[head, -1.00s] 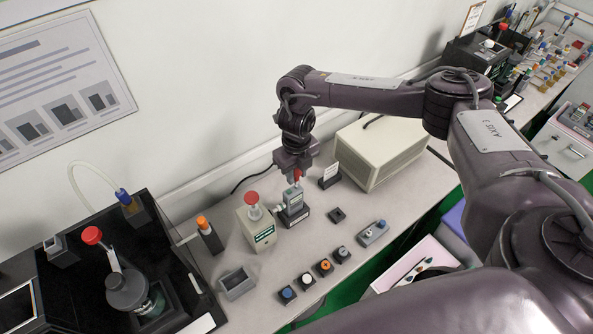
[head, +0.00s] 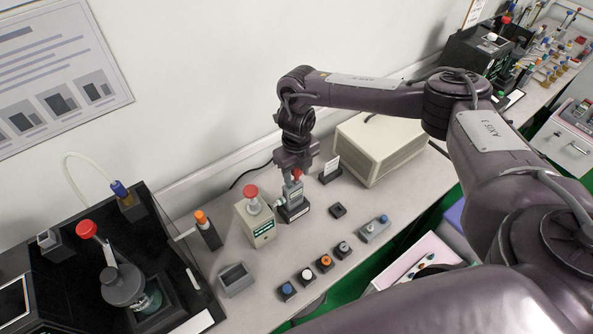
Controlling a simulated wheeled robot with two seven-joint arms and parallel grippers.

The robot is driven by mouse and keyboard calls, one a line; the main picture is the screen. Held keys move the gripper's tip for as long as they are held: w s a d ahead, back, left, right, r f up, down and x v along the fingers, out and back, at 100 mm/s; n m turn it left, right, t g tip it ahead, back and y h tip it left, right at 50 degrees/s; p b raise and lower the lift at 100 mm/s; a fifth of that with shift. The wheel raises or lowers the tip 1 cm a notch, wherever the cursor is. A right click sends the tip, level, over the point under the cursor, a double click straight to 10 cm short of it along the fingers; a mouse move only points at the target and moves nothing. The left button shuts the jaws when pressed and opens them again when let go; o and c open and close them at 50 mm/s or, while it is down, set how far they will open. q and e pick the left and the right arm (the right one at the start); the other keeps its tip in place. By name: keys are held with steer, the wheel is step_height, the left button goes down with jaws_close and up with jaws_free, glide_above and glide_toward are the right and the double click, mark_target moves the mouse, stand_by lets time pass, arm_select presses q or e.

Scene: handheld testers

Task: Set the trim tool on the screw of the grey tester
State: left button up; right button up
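The grey tester (head: 293,197) stands upright in a dark stand on the bench, in the middle of the head view. My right gripper (head: 296,168) is directly above it, pointing down. It seems shut on a small tool with a red handle (head: 297,174), which I take for the trim tool. The tool's lower end is right at the top of the grey tester. I cannot tell whether its tip touches the screw; the screw is too small to see. My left gripper is not in view.
A beige box with a red knob (head: 251,192) stands close left of the tester. A small card holder (head: 331,171) and a large beige instrument (head: 378,148) are to the right. Several knobbed blocks line the front edge, with an empty grey tray (head: 236,279) at their left.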

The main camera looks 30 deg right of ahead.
steer(key=shift+o, duration=0.7)
steer(key=shift+r+p, duration=2.6)
steer(key=shift+r, duration=0.95)
steer(key=shift+f, duration=0.15)
